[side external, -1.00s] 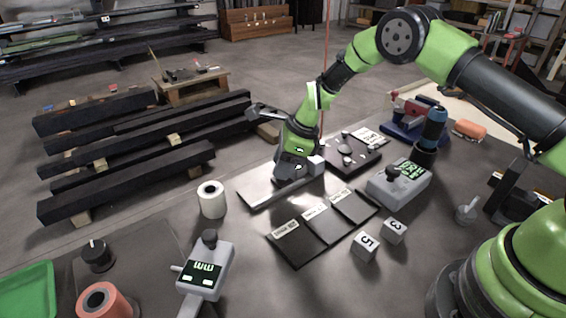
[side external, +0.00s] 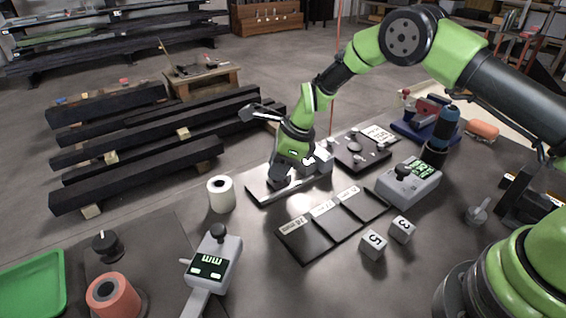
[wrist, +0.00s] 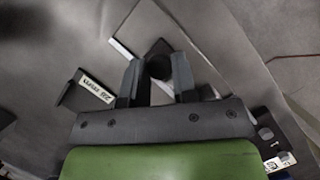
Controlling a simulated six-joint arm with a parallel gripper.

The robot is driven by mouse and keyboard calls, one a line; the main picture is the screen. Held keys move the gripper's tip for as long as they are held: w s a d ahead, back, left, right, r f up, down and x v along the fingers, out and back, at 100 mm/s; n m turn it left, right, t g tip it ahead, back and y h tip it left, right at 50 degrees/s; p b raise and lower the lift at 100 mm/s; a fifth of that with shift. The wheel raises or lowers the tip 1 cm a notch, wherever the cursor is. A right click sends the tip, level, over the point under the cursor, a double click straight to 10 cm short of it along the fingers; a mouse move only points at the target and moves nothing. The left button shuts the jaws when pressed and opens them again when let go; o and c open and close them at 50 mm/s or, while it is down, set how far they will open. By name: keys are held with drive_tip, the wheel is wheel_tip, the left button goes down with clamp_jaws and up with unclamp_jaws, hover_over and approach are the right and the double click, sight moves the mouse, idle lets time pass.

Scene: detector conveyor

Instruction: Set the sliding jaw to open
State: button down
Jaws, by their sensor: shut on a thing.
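My gripper (side external: 280,188) is low over the plate, left of that block. In the wrist view, my gripper (wrist: 157,82) is shut on a dark round knob (wrist: 158,66) standing over the plate, whose pale edge (wrist: 124,50) shows. The knob seems to belong to the sliding jaw. My fingers hide its lower part, and I cannot tell the jaw's position or any open mark.
A white roll (side external: 221,195) stands just left of the plate. A dark labelled tray (side external: 308,243) lies in front, with two numbered cubes (side external: 373,245) to its right. A dark panel with knobs (side external: 360,152) is behind right, and a grey box (side external: 410,186) stands right.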

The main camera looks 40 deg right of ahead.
sight(294, 186)
drive_tip(key=shift+a, duration=0.3)
drive_tip(key=c, duration=1.2)
unclamp_jaws()
drive_tip(key=shift+d, duration=0.1)
drive_tip(key=shift+d+r, duration=0.1)
drive_tip(key=shift+r, duration=0.2)
drive_tip(key=v, duration=0.9)
drive_tip(key=shift+s+r, duration=0.15)
